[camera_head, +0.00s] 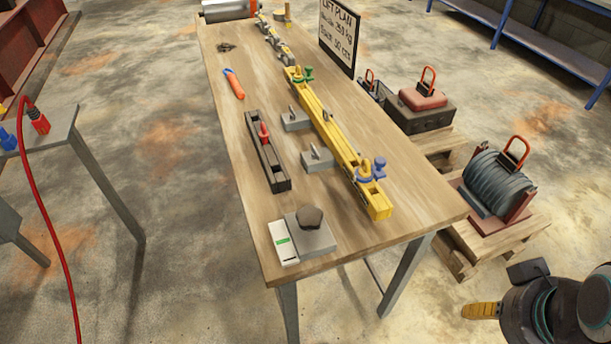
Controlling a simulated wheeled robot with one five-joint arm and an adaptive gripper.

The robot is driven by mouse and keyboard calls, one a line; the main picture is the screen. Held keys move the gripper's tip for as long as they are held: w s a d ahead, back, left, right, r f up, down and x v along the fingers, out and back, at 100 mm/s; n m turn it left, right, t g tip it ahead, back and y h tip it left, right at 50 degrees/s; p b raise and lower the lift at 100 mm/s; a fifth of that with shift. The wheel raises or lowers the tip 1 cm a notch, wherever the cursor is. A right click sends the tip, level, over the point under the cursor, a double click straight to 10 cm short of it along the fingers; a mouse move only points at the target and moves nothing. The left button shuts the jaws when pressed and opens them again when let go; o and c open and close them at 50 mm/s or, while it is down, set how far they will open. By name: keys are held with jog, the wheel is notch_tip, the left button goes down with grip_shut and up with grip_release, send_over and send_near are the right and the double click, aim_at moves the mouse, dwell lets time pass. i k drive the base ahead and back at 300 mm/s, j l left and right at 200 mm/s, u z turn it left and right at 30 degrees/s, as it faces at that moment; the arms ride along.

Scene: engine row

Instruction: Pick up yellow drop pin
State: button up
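A yellow pin with a ring-shaped head (363,171) stands at the near end of the long yellow beam (335,130) on the workbench, close beside a blue pin (379,168). Another yellow part (296,74) sits farther along the beam beside a green pin (308,74). Which yellow one is the drop pin is hard to tell at this size. My dark arm end, with a yellow ribbed tip that appears to be part of my gripper (484,311), shows at the lower right, off the bench and well apart from the pins. Its finger opening cannot be made out.
A dark slotted block with a red pin (264,134) lies left of the beam on the wooden workbench (400,205). Grey blocks (318,158) stand between them. A lift plan sign (339,33) stands at the right edge. Pallets with loads (497,185) occupy the floor at right.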

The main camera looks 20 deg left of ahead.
aim_at(365, 171)
jog(key=u, duration=0.45)
jog(key=i+l+u, duration=0.1)
jog(key=u, duration=0.35)
jog(key=l+u, duration=0.15)
jog(key=u, duration=0.3)
jog(key=i+l+u, duration=0.1)
jog(key=u, duration=0.35)
jog(key=i+l+u, duration=0.1)
jog(key=u, duration=0.4)
jog(key=l+u, duration=0.2)
jog(key=u, duration=0.3)
jog(key=i+l+u, duration=0.1)
jog(key=u, duration=0.4)
jog(key=l+u, duration=0.25)
jog(key=u, duration=0.2)
jog(key=l+u, duration=0.15)
jog(key=u, duration=0.35)
jog(key=k, duration=0.05)
